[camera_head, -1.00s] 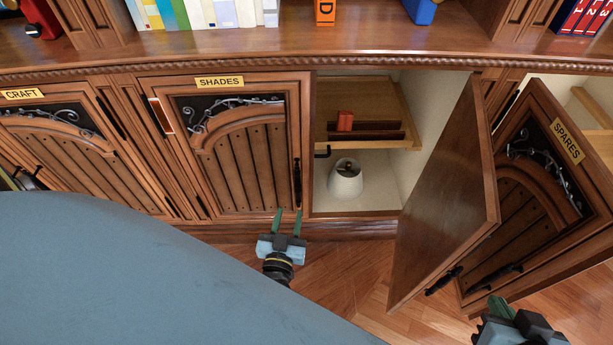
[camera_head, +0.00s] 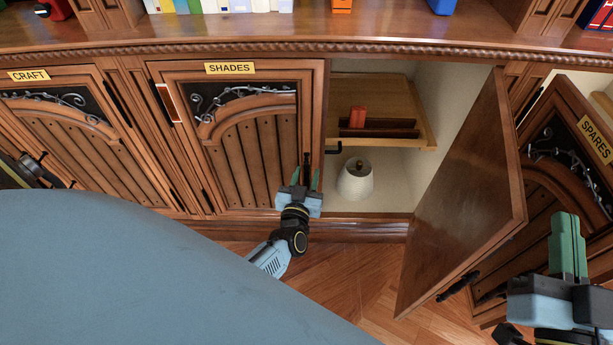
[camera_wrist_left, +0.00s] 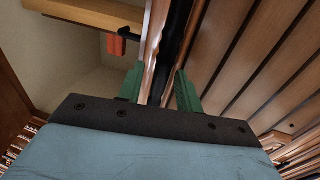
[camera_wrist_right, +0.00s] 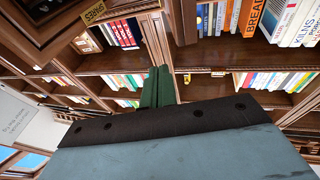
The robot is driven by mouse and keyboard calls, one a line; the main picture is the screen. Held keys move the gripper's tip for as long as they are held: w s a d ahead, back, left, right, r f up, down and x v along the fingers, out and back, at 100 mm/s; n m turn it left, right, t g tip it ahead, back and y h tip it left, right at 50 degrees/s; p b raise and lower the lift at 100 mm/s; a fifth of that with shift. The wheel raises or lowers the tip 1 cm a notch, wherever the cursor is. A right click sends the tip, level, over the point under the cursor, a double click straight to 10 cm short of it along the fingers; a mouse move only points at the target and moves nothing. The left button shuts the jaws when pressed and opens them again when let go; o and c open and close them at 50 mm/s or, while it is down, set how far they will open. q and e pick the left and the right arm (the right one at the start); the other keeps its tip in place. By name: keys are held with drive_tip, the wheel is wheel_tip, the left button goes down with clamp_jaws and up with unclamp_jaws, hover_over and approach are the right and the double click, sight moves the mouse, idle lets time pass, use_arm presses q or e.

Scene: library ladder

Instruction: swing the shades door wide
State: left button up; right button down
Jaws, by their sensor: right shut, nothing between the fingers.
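The shades door (camera_head: 240,140) is shut, with a yellow SHADES label (camera_head: 230,68) at its top and a black upright handle (camera_head: 307,168) at its right edge. My left gripper (camera_head: 306,179) is at the lower part of this handle. In the left wrist view, the green fingers (camera_wrist_left: 159,90) are apart, with the dark handle (camera_wrist_left: 176,40) running between them; I cannot tell whether they touch it. My right gripper (camera_head: 568,246) is shut and empty at the lower right; its fingers also show together in the right wrist view (camera_wrist_right: 158,88).
Right of the shades door is an open compartment with a white lampshade (camera_head: 356,180) and a shelf holding a red object (camera_head: 357,117). An opened wooden door (camera_head: 470,200) juts out beside it. The spares door (camera_head: 560,170) stands ajar behind my right gripper.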

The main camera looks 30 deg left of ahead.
use_arm(q)
drive_tip(key=shift+w+a, duration=0.1)
drive_tip(key=shift+w, duration=0.2)
use_arm(e)
drive_tip(key=shift+s+r+t, duration=0.15)
drive_tip(key=shift+r+t, duration=0.25)
drive_tip(key=shift+r, duration=0.15)
use_arm(q)
clamp_jaws()
drive_tip(key=shift+s, duration=0.15)
